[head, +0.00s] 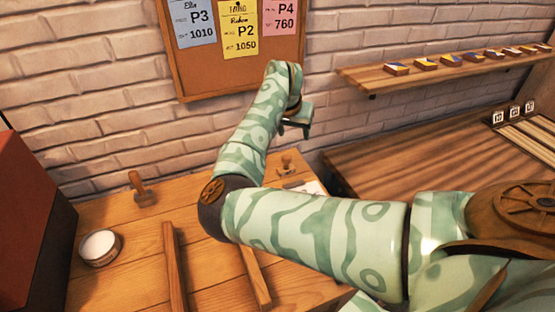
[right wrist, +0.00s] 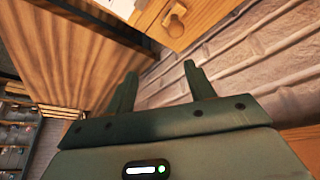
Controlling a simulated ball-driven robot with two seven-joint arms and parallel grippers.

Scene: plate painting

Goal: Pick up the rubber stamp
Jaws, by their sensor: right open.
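A wooden-handled stamp (head: 141,190) stands on the left part of the wooden table. A smaller wooden-handled piece, also stamp-like (head: 287,166), stands near the table's back edge; I cannot tell which one is the rubber stamp. My right gripper (head: 304,122) is open and empty, raised above and a little right of the smaller piece, apart from it. In the right wrist view the open fingers (right wrist: 160,78) have nothing between them, and a wooden piece (right wrist: 175,18) shows beyond them on the table. My left gripper is not in view.
A white-filled round bowl (head: 99,247) and two wooden bars (head: 174,268) are on the table. A dark red box (head: 28,220) stands at left. The brick wall, pinboard (head: 240,75) and shelf (head: 440,72) are behind. My right arm covers part of the table.

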